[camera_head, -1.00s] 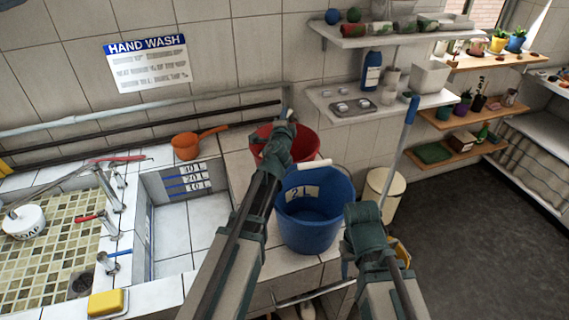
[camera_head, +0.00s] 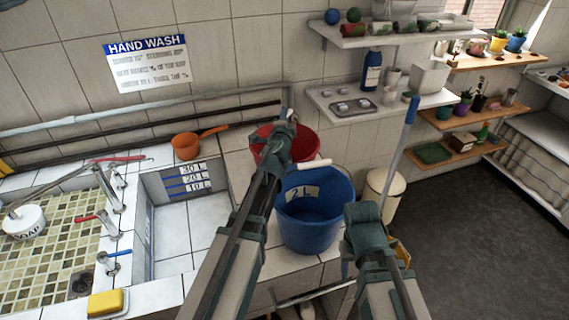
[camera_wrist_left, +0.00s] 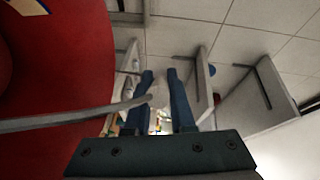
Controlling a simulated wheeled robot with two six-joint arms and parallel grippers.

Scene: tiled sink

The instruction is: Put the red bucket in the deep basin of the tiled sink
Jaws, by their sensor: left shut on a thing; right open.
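The red bucket (camera_head: 307,144) stands on the tiled ledge by the wall, behind the blue bucket, partly hidden by my left arm. My left gripper (camera_head: 287,120) is over it. In the left wrist view the red bucket (camera_wrist_left: 55,75) fills the left side, and its grey handle (camera_wrist_left: 75,117) runs to between the left fingers (camera_wrist_left: 162,98), which are shut on it. The deep basin (camera_head: 173,222), with litre marks on its inner wall, lies left of my left arm and looks empty. My right gripper (camera_head: 368,245) is open and empty, right of the blue bucket.
A blue bucket (camera_head: 310,228) marked 2 L stands on the ledge in front of the red one. An orange pot (camera_head: 186,146) sits on the back ledge. A cream bin (camera_head: 384,190) stands right.

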